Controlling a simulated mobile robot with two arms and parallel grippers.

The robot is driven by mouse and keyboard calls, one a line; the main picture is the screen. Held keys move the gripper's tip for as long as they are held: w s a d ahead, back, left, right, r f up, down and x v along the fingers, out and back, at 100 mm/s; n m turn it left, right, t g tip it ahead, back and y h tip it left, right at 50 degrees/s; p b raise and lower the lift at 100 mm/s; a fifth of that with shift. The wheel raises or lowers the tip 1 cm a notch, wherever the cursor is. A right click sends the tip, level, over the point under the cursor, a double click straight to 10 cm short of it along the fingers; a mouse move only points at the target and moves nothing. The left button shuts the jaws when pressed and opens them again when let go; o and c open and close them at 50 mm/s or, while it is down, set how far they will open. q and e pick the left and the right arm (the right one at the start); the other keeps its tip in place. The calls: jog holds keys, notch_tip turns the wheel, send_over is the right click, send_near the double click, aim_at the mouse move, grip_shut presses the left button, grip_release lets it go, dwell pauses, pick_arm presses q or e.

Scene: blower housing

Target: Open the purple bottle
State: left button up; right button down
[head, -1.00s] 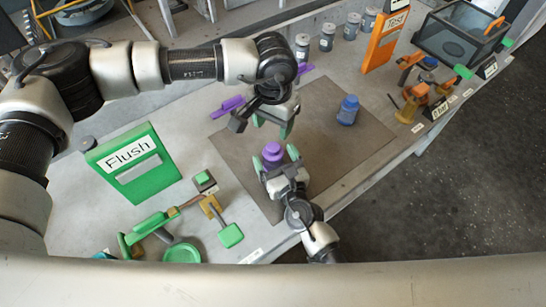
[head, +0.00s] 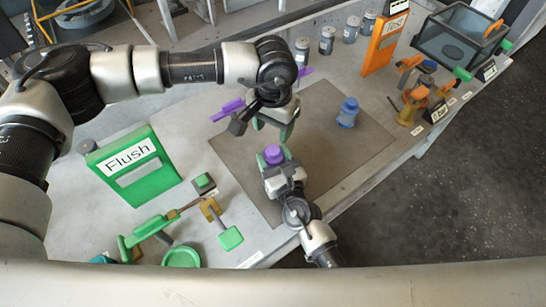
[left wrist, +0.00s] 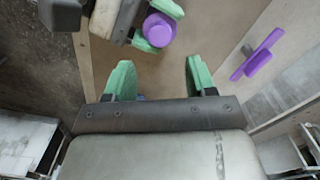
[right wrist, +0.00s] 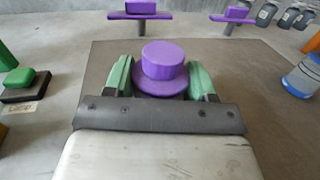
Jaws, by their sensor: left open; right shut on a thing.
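The purple bottle (head: 273,153) stands upright on the brown mat (head: 340,170), with its cap on top. It also shows in the left wrist view (left wrist: 160,30) and the right wrist view (right wrist: 163,68). My right gripper (head: 276,163) is shut on the bottle, with its green fingers on either side below the cap in the right wrist view (right wrist: 163,80). My left gripper (head: 272,132) is open and empty, behind the bottle and apart from it. Its green fingers are spread in the left wrist view (left wrist: 157,75).
A blue bottle (head: 348,112) stands on the mat to the right. A green Flush panel (head: 133,165) is at left, an orange Test panel (head: 385,44) at back right. Green tools (head: 150,228) lie at front left.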

aim_at(273, 150)
pick_arm(q)
jog(key=shift+s+d+r, duration=0.1)
jog(key=shift+s+d, duration=0.05)
jog(key=shift+d, duration=0.15)
jog(key=shift+a, duration=0.3)
notch_tip(273, 150, down, 8)
jog(key=shift+r, duration=0.1)
dwell(0.3)
